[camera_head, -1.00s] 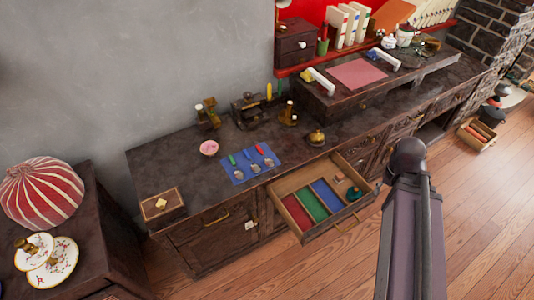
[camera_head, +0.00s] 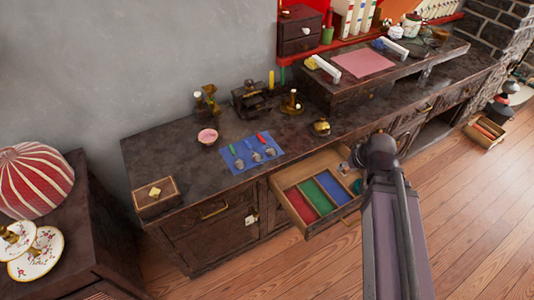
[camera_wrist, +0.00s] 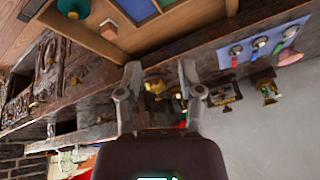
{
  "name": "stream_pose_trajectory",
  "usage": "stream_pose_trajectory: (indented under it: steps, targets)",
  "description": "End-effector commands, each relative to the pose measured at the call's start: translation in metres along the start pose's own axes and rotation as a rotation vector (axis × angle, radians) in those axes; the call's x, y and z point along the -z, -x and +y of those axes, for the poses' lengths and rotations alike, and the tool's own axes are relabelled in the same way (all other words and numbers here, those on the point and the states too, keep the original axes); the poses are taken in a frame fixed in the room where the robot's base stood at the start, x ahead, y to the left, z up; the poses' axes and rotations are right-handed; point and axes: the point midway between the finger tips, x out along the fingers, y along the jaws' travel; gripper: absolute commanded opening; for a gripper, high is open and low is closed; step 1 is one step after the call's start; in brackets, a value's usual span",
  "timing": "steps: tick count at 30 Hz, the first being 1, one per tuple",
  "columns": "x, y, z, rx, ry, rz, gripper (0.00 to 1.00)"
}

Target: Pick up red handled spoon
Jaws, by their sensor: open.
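The red handled spoon (camera_head: 262,138) lies on a blue mat (camera_head: 225,158) on the dark counter, at the right of the three spoons. A blue handled spoon (camera_head: 249,145) is in the middle and a green handled spoon (camera_head: 232,150) at the left. In the wrist view, which looks upside down, the red handled spoon (camera_wrist: 229,61) is at the near end of the mat, right of my gripper (camera_wrist: 160,76). My gripper is open and empty, well apart from the spoons. In the head view my arm hides the gripper.
An open drawer (camera_head: 278,190) with red, green and blue compartments juts out below the mat. A pink bowl (camera_head: 207,136), brass pieces (camera_head: 291,104) and a small gold pot (camera_head: 321,127) stand around the mat. A wooden box (camera_head: 155,197) sits at the counter's left end.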

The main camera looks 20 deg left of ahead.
Motion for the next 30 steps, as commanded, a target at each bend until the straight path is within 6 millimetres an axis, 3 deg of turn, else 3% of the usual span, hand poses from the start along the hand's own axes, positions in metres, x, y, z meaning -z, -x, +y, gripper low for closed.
stream_pose_trajectory:
  steps: [1,3,15,22,30]
  targets:
    - [0.002,-0.022,-0.009,0.022,0.038,0.039,0.49]
    - [0.010,-0.036,-0.023,0.051,0.088,0.100,0.49]
    - [0.046,-0.103,-0.104,0.167,0.316,0.446,0.49]
    - [0.058,-0.128,-0.142,0.192,0.390,0.621,0.49]
    - [0.065,-0.136,-0.162,0.193,0.420,0.722,0.49]
